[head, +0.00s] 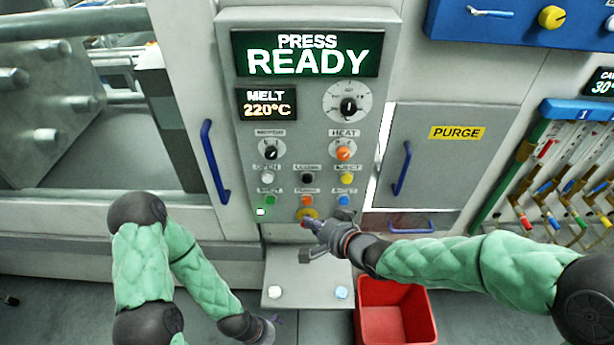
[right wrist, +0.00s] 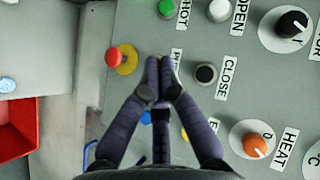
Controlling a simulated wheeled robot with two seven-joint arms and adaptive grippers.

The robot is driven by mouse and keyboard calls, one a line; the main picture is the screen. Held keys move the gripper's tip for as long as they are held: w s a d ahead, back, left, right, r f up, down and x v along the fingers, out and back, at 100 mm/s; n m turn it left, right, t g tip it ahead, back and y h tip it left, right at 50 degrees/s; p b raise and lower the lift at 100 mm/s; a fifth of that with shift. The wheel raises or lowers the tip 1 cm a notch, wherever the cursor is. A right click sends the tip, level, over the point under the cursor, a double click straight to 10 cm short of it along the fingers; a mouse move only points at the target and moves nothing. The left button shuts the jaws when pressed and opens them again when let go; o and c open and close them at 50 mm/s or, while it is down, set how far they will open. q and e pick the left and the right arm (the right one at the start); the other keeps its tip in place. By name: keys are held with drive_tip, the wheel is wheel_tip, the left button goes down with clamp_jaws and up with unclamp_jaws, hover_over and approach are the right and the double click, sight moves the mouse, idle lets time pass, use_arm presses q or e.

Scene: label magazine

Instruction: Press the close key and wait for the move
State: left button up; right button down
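The black close key (head: 307,179) sits in the middle column of the grey control panel (head: 395,40). It also shows in the right wrist view (right wrist: 206,73) beside its CLOSE label. My right gripper (head: 308,223) is in front of the panel's lower part, below the close key in the head view. In the right wrist view its fingers (right wrist: 163,63) are drawn together, empty, beside the close key and apart from it in the picture. They cover part of a neighbouring key. The display (head: 306,53) reads PRESS READY. My left gripper (head: 268,330) hangs low, its fingers barely visible.
A red stop button (right wrist: 113,57) on a yellow base is close to the right fingers. White, green, orange, yellow and blue keys surround the close key. A small shelf (head: 308,272) juts out below the panel, with a red bin (head: 395,311) to its right.

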sight(307, 179)
drive_tip(key=r, duration=0.3)
drive_tip(key=shift+a, duration=0.4)
drive_tip(key=w+p, duration=0.1)
drive_tip(key=w, duration=0.7)
drive_tip(key=shift+w+p, duration=0.4)
drive_tip(key=shift+f, duration=0.1)
idle(1.1)
